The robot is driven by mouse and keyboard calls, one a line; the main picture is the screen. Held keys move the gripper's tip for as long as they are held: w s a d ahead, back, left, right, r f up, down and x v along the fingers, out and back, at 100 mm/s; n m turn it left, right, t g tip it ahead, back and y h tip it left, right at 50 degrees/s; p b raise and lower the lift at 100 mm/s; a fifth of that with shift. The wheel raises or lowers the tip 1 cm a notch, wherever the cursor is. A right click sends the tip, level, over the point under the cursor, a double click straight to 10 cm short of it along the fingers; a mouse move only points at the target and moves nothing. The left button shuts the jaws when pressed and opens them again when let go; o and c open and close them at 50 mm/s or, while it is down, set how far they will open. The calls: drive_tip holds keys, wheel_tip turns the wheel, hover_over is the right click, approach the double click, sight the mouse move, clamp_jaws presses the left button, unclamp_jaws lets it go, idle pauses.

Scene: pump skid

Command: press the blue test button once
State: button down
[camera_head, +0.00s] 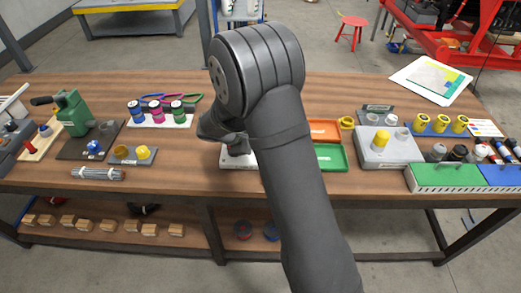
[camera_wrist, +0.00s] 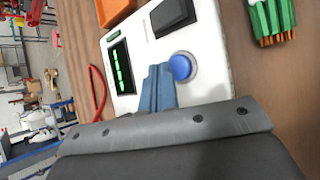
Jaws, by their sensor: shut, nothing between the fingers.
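The blue test button (camera_wrist: 181,67) is a round dome on a white box (camera_wrist: 211,47) in the wrist view. The box also carries a display with green bars (camera_wrist: 121,66) and a dark grey block (camera_wrist: 172,16). My gripper (camera_wrist: 158,70) is shut and empty. In the wrist view its fingertips show just left of the button, over the box face; I cannot tell whether they touch it. In the head view my arm hides most of the box (camera_head: 239,161) and the button.
A green tray (camera_head: 330,157) and an orange tray (camera_head: 324,131) lie right of my arm. A grey box with a yellow knob (camera_head: 386,151) stands farther right. Left are spools (camera_head: 156,112), a green press (camera_head: 72,113) and a rod bundle (camera_head: 97,174).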

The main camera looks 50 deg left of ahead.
drive_tip(key=shift+r, duration=2.05)
drive_tip(key=shift+d, duration=0.1)
wheel_tip(320, 180, up, 5)
drive_tip(key=shift+d+f, duration=0.1)
drive_tip(key=shift+d, duration=0.05)
drive_tip(key=shift+f, duration=0.1)
